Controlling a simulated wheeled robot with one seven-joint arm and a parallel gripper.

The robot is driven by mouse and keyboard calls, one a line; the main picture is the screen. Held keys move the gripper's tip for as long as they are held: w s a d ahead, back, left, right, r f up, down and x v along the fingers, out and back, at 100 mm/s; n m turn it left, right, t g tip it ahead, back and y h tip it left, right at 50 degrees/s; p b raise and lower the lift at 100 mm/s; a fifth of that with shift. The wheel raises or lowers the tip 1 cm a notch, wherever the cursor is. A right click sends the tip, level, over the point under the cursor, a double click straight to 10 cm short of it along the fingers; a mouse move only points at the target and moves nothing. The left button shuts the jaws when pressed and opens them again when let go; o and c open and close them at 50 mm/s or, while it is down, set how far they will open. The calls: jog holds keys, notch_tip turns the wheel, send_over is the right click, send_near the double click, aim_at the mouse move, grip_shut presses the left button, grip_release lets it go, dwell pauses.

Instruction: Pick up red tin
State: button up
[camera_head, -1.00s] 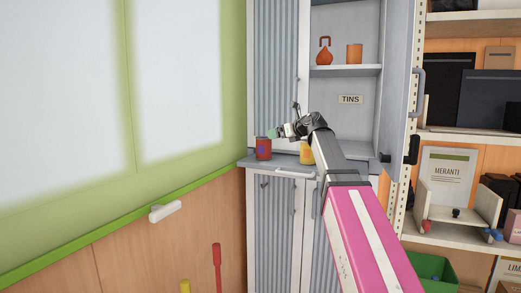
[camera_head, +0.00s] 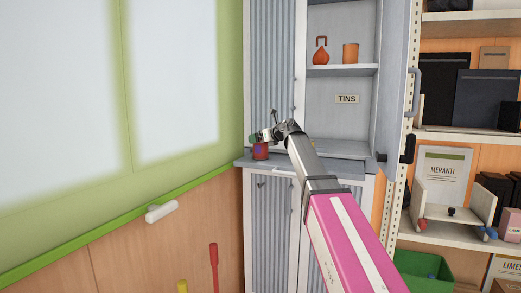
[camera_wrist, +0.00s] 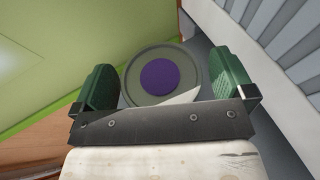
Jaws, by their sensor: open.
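The red tin (camera_head: 260,152) stands on the grey ledge at the left front of the cabinet in the head view, with a purple patch on its side. In the wrist view a round grey-green top with a purple disc, which looks like the tin's lid (camera_wrist: 160,76), lies between the two green finger pads. My gripper (camera_wrist: 155,88) is open, with one pad on each side of the round top. In the head view my gripper (camera_head: 262,137) is at the tin's upper part. Whether the pads touch the tin cannot be told.
The cabinet (camera_head: 339,110) has an open door on the right and a shelf labelled TINS. A red kettle-shaped object (camera_head: 321,52) and an orange tin (camera_head: 350,53) stand on its upper shelf. The green wall (camera_head: 235,60) is close on the left.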

jog(key=shift+w+a+f, duration=0.1)
jog(key=shift+w+a, duration=0.1)
jog(key=c, duration=1.2)
jog(key=shift+r, duration=0.2)
jog(key=shift+r, duration=0.3)
jog(key=r, duration=0.2)
jog(key=s+r, duration=0.1)
jog(key=r, duration=0.1)
jog(key=shift+s+a, duration=0.1)
jog(key=shift+a, duration=0.1)
jog(key=s+a+r, duration=0.1)
jog(key=s+r, duration=0.1)
jog(key=s, duration=0.1)
jog(key=s+a+r, duration=0.2)
jog(key=s, duration=0.1)
jog(key=s+a+r, duration=0.1)
jog(key=s+r, duration=0.1)
jog(key=s, duration=0.1)
jog(key=shift+s+a+r, duration=0.1)
jog(key=shift+s+a, duration=0.1)
jog(key=shift+s, duration=0.05)
